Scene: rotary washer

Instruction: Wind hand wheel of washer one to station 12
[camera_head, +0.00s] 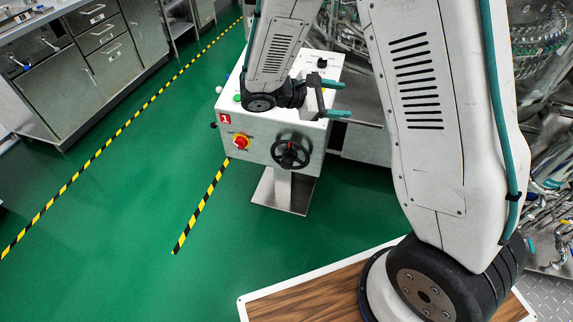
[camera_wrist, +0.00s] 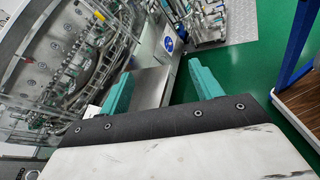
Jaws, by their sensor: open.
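The black hand wheel (camera_head: 291,153) is on the front face of a white control box (camera_head: 262,142) that stands on a metal pedestal. A red label with a white mark, seemingly a 1, is at the box's upper left. My gripper (camera_head: 338,99), with teal fingers, is open and empty, above and to the right of the wheel in the head view and apart from it. In the wrist view my gripper (camera_wrist: 160,70) has its fingers spread. The wheel is not seen there. The rotary washer (camera_wrist: 75,60) fills the left of that view. No station number is readable.
A black knob (camera_head: 322,62) is on the box top. Steel cabinets (camera_head: 100,45) stand at the upper left. Green floor (camera_head: 130,180) with striped tape is clear left of the box.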

